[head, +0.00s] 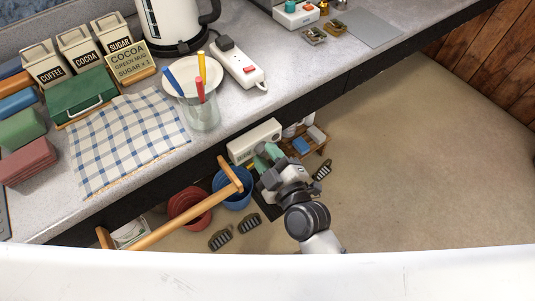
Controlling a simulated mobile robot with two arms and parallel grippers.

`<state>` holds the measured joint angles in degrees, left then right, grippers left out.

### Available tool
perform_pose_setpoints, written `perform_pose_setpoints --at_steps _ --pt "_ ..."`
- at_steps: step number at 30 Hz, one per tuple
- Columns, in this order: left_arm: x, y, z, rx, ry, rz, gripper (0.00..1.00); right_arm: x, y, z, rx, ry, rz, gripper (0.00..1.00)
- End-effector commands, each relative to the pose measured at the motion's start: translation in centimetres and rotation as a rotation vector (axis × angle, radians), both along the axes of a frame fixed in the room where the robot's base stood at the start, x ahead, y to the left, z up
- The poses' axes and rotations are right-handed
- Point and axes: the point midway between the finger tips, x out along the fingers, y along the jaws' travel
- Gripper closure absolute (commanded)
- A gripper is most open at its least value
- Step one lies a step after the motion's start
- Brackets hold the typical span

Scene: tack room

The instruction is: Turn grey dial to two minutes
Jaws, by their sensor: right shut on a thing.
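A white boxy unit (255,139) with small dark marks on its front stands below the counter's front edge. My right gripper (266,154) reaches in from the lower right and is at the front of this unit, with its greenish fingertips close together. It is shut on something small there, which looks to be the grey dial. The gripper itself hides the dial, so its pointer and any minute marks cannot be read. My left gripper is not in view.
A wooden rail (188,217) juts out from the counter's front, left of my right arm. Red (190,207) and blue (236,190) buckets stand below it. A glass jar (202,112) stands near the counter edge. Open floor (410,180) lies to the right.

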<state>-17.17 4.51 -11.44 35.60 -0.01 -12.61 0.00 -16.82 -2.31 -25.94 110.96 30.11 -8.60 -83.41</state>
Motion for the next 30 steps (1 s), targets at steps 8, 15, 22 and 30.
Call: perform_pose_setpoints --at_steps 8,15,22,30 --pt "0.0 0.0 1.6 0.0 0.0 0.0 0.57 0.0 0.0 0.4 0.087 0.065 0.002 0.91" --pt "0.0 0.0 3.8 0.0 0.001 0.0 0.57 0.0 0.0 0.6 0.245 0.181 0.001 0.91" --pt "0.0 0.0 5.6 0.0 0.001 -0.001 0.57 0.0 0.0 0.6 0.424 0.31 0.001 0.91" --pt "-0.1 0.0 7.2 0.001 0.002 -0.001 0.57 0.1 -0.1 0.5 0.631 0.46 0.0 0.91"
